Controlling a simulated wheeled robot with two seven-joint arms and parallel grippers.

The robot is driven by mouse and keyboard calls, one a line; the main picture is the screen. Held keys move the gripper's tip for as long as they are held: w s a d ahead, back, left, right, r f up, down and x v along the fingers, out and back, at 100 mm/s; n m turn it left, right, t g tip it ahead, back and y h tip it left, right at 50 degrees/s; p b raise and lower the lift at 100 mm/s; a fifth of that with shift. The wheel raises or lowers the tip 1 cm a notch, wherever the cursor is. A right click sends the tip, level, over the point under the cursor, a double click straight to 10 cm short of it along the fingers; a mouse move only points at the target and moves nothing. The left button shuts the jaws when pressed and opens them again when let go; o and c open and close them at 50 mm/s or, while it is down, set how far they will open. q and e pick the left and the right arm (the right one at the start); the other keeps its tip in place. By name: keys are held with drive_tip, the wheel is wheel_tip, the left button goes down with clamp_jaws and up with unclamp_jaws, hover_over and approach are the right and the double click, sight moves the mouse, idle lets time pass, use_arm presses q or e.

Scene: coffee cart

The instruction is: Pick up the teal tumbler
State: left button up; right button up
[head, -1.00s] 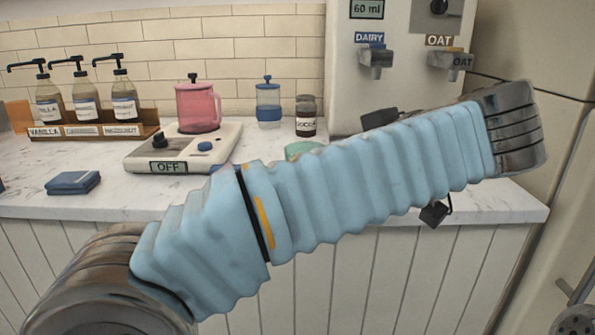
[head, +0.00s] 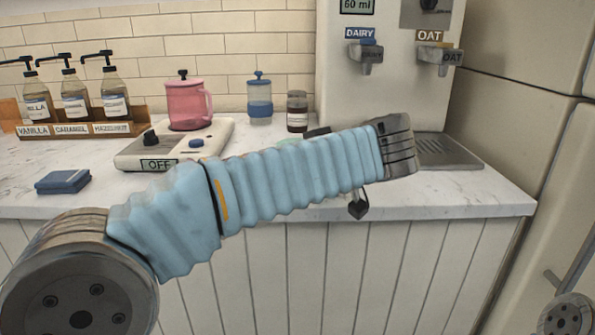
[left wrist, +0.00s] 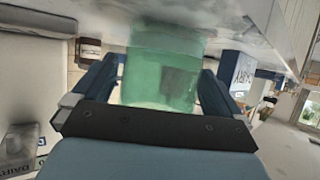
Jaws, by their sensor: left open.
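The teal tumbler (left wrist: 163,68) is a translucent green cup in the left wrist view. It stands between the two dark blue fingers of my left gripper (left wrist: 160,75), which is open. I cannot tell whether either finger touches it. In the head view only a sliver of the tumbler's rim (head: 289,141) shows above my left arm's light blue sleeve. The arm hides the rest of the tumbler and most of the gripper there. My right gripper is not in view.
The counter (head: 450,195) holds a scale (head: 135,155) with a pink pitcher (head: 188,105), a blue-based container (head: 260,97), a dark jar (head: 297,112) and a folded blue cloth (head: 62,181). Syrup bottles (head: 75,100) stand back left. A milk dispenser (head: 400,90) with drip tray (head: 448,150) stands right.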

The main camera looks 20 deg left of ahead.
use_arm(q)
drive_tip(key=c, duration=1)
drive_tip(key=shift+c, duration=0.2)
drive_tip(key=shift+r, duration=0.1)
drive_tip(key=shift+r, duration=1.1)
drive_tip(key=s+d+r+p, duration=0.2)
drive_tip(key=s+d+r, duration=0.2)
drive_tip(key=d+r, duration=0.6)
drive_tip(key=shift+s+d+r, duration=0.3)
drive_tip(key=shift+s+d, duration=0.1)
drive_tip(key=shift+d, duration=1.15)
